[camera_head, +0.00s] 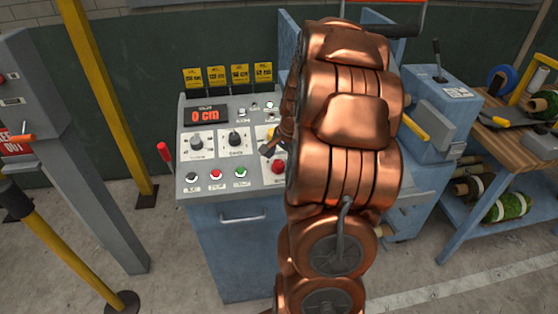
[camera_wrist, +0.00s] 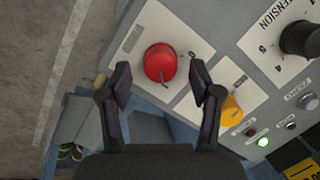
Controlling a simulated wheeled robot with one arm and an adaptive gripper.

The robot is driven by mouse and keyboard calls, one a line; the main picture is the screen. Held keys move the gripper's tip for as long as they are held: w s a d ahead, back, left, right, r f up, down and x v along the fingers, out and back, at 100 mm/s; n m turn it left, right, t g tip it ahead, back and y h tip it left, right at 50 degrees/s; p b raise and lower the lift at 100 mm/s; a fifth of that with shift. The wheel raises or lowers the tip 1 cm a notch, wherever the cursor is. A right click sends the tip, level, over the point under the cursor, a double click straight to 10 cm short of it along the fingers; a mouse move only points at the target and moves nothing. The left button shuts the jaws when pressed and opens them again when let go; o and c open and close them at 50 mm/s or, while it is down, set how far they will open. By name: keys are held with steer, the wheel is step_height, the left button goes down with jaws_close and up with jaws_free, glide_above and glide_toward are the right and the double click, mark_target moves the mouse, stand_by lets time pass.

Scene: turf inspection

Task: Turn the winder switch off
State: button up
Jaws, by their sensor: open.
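A grey-blue control console (camera_head: 238,262) stands in front of me. A red round knob (camera_wrist: 160,63) sits on a white plate and also shows in the head view (camera_head: 278,168). A yellow knob (camera_wrist: 232,110) sits beside it and is mostly hidden behind my arm in the head view. I cannot read which control is labelled as the winder switch. My gripper (camera_wrist: 161,80) is open and empty. In the wrist view its fingertips appear on either side of the red knob, with the yellow knob just past the right finger; contact is not visible.
Black dials (camera_head: 235,141), a red "0 cm" display (camera_head: 205,115) and coloured buttons (camera_head: 216,174) crowd the panel. A lit green lamp (camera_wrist: 262,142) is near the yellow knob. A red-tipped lever (camera_head: 166,152) stands left of the console. Yellow posts (camera_head: 104,92) stand further left.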

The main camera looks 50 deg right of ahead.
steer(key=shift+x, duration=1.2)
steer(key=c, duration=1.1)
